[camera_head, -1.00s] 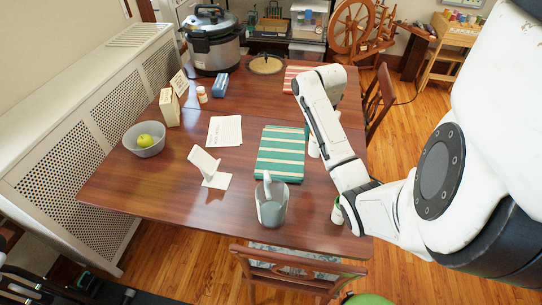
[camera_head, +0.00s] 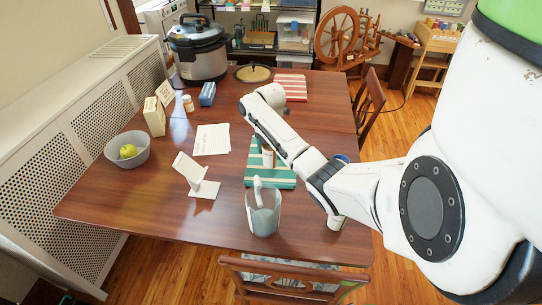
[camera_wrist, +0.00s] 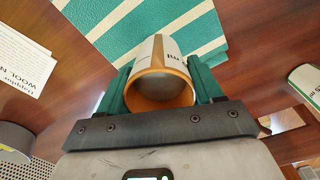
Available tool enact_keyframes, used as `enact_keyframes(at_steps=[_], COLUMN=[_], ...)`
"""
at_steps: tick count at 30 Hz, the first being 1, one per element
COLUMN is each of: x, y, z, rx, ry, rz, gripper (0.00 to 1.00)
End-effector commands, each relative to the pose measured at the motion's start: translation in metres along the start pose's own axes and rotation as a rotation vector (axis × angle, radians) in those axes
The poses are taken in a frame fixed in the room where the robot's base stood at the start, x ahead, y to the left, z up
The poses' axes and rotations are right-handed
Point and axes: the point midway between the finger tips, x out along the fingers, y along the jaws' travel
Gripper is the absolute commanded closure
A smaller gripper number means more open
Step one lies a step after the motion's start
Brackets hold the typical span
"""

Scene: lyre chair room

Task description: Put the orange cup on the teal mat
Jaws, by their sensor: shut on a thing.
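The orange cup (camera_wrist: 160,88), with an orange inside and a pale printed label, is between the teal fingers of my gripper (camera_wrist: 161,92) in the wrist view. My gripper is shut on it, and its open mouth faces the wrist camera. The teal mat (camera_wrist: 120,25) with cream stripes lies beyond the cup. In the head view the cup (camera_head: 268,158) shows over the teal mat (camera_head: 262,181), just beside my forearm. My gripper is mostly hidden there by the arm. I cannot tell whether the cup touches the mat.
A grey pitcher (camera_head: 263,219) stands in front of the mat. A white stand (camera_head: 203,189) and papers (camera_head: 211,139) are to the left. A small container (camera_head: 337,221) stands near the right table edge. A red striped mat (camera_head: 291,87) lies farther back.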

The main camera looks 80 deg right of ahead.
Motion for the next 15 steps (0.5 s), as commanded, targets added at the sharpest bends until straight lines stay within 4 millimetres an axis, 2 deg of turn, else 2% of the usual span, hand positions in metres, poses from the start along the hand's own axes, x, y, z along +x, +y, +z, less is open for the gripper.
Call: enact_keyframes(at_steps=[3, 6, 15], x=[0.017, 0.025, 0.028], y=[-0.002, -0.002, -0.002], z=[-0.001, 0.0, -0.001], rx=[0.001, 0.0, -0.001], ry=[0.003, 0.002, 0.001], rz=[-0.004, -0.003, -0.001], gripper=[0.72, 0.72, 0.72])
